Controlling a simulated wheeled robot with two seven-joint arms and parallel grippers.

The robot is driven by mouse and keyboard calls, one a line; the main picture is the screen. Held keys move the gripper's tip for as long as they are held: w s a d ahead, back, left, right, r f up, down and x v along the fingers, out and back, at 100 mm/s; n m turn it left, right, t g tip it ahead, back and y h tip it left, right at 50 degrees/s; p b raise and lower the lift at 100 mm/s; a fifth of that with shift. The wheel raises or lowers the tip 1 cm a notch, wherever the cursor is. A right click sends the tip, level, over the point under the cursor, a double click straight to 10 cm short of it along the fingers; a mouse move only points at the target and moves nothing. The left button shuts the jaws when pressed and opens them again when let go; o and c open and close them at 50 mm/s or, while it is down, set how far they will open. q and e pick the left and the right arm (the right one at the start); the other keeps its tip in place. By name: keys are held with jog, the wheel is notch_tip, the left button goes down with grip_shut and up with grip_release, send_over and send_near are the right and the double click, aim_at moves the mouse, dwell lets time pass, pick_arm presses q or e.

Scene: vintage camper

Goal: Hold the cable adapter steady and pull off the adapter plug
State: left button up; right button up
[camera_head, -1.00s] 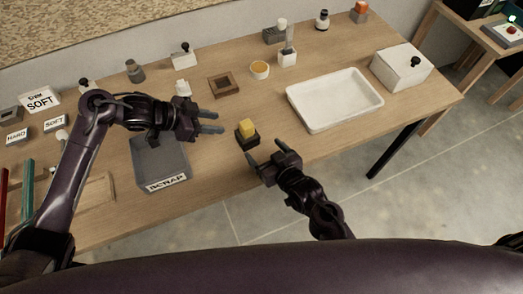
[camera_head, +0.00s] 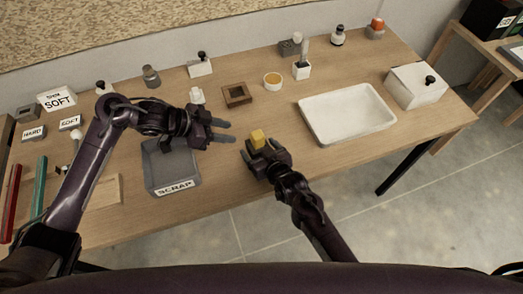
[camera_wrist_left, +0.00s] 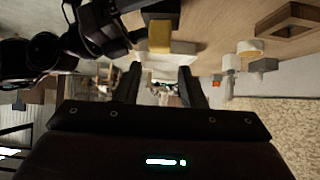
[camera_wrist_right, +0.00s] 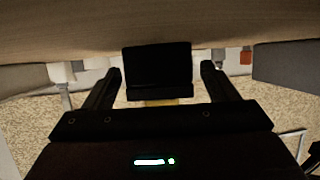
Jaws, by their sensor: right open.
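The cable adapter appears as a dark block (camera_wrist_right: 158,68) with a yellow block (camera_head: 257,138), likely the plug, on it. In the head view my right gripper (camera_head: 264,155) is at the dark block and hides most of it. In the right wrist view the dark block sits between the two spread fingers, with gaps on both sides. The yellow part (camera_wrist_right: 160,102) shows just below it. My left gripper (camera_head: 224,131) is open and empty, left of the adapter and pointing toward it. The yellow block also shows beyond its fingers in the left wrist view (camera_wrist_left: 159,36).
A grey SCRAP bin (camera_head: 174,188) stands below my left gripper. A white tray (camera_head: 309,119) lies to the right, with a white box (camera_head: 417,87) beyond. A brown square frame (camera_head: 229,100) and a yellow-filled cup (camera_head: 272,80) stand behind the adapter.

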aim_at(252, 139)
jog(key=shift+c, duration=0.3)
pick_arm(q)
jog(key=shift+o, duration=0.2)
pick_arm(e)
jog(key=c, duration=1.1)
pick_arm(q)
jog(key=shift+o, duration=1.1)
pick_arm(e)
jog(key=shift+c, duration=0.2)
pick_arm(q)
jog(key=shift+o, duration=0.3)
jog(key=shift+s+d+f+n+y, duration=0.1)
jog(key=shift+d+f+n+y, duration=0.15)
jog(key=shift+d+y, duration=0.2)
jog(key=shift+s+d+f+n+y, duration=0.1)
jog(key=shift+d+f+n+y, duration=0.15)
jog(key=shift+d+y, duration=0.15)
jog(key=shift+x, duration=4.2)
jog(key=shift+w, duration=0.15)
jog(key=c, duration=1.1)
jog(key=shift+o, duration=0.2)
